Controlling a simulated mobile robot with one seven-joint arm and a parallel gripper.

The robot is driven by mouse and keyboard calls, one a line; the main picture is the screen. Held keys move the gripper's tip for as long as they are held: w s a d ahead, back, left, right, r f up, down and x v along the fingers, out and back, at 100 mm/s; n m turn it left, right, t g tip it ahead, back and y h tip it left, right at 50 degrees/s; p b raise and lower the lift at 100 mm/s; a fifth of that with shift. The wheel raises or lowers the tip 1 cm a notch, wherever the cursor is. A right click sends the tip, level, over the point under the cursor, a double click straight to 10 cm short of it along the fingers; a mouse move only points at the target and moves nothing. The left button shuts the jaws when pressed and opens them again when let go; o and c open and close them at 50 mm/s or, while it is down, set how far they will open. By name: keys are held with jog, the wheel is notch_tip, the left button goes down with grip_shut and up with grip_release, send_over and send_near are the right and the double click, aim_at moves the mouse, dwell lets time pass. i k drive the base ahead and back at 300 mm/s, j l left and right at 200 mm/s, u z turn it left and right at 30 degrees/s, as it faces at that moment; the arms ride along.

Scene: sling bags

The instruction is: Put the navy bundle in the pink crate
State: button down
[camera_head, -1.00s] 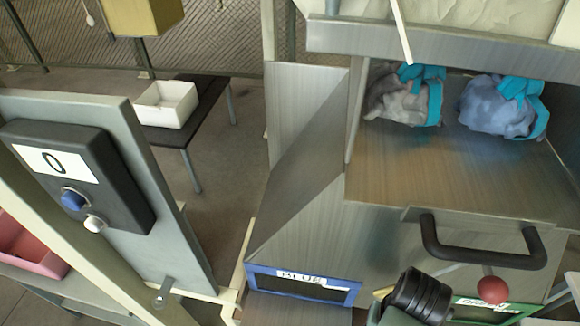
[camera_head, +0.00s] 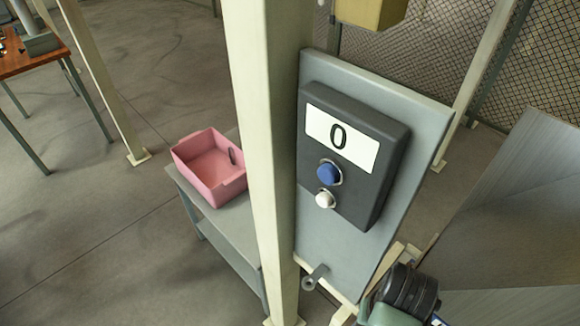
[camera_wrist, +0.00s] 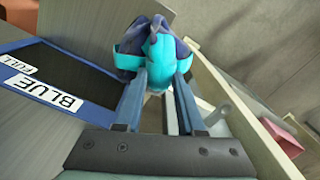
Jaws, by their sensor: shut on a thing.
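The navy bundle (camera_wrist: 128,30) hangs at the top of the wrist view, dark blue cloth with a teal strap (camera_wrist: 160,58). My gripper (camera_wrist: 160,82) is shut on it, with the strap between its fingers. The pink crate (camera_head: 223,196) stands on a grey table left of the cream post in the head view. It looks empty except for a small dark mark on its inner wall. A pink corner (camera_wrist: 282,137), likely the crate, shows at the right of the wrist view. The head view does not show the gripper or bundle.
A cream post (camera_head: 268,150) and a grey panel (camera_head: 390,230) with a black counter box (camera_head: 350,185) reading 0 stand right of the crate. A blue-framed bin opening (camera_wrist: 62,85) labelled BLUE lies left of my gripper. Open floor lies left of the crate.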

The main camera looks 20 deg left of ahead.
aim_at(216, 175)
jog(key=u, duration=0.45)
jog(key=j+u, duration=0.1)
jog(key=u, duration=0.85)
jog(key=j+u, duration=0.1)
jog(key=u, duration=1.3)
jog(key=i, duration=0.3)
jog(key=i+l+z, duration=0.15)
jog(key=i+z, duration=0.3)
jog(key=i+j+z, duration=0.1)
jog(key=i+z, duration=0.35)
jog(key=i, duration=0.15)
jog(key=i+l+z, duration=0.15)
jog(key=i+z, duration=0.65)
jog(key=i+j+z, duration=0.1)
jog(key=i+z, duration=0.55)
jog(key=z, duration=0.25)
jog(key=i+z, duration=0.2)
jog(key=z, duration=0.25)
